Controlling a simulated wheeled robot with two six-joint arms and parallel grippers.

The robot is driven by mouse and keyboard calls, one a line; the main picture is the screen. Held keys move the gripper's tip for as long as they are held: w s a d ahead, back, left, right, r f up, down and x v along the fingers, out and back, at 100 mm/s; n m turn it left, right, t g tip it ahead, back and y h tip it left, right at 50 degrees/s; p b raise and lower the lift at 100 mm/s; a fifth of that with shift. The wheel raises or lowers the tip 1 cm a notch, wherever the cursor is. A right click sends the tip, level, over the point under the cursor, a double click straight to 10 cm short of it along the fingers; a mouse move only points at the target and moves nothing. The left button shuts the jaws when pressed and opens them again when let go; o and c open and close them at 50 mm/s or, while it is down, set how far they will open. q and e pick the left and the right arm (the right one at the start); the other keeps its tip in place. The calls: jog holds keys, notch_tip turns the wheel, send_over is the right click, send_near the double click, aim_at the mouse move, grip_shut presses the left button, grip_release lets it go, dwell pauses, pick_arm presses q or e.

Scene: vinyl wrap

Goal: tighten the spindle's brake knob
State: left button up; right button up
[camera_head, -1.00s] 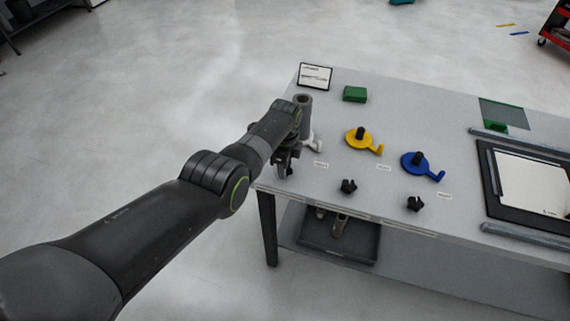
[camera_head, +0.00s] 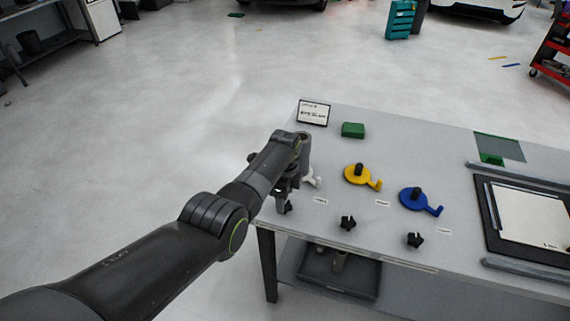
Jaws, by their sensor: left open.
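My left gripper (camera_head: 282,194) is open at the table's left end, at a black star-shaped knob (camera_head: 288,207) near the front edge. Whether its fingers touch or surround this knob is too small to tell. To the right are a yellow spindle disc (camera_head: 357,174) and a blue spindle disc (camera_head: 412,199), each with a black post and a side lever. Two more black star knobs, the middle one (camera_head: 348,222) and the right one (camera_head: 415,240), sit in front of them.
The grey table (camera_head: 400,150) carries small white labels, a sign (camera_head: 313,112), a green block (camera_head: 353,130) and a black-framed white sheet (camera_head: 534,214) at the right. A dark tray (camera_head: 338,274) is on the lower shelf. Open floor lies left of the table.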

pick_arm(q)
notch_tip(320, 180, up, 15)
jog(key=shift+b, duration=0.45)
jog(key=shift+f, duration=0.15)
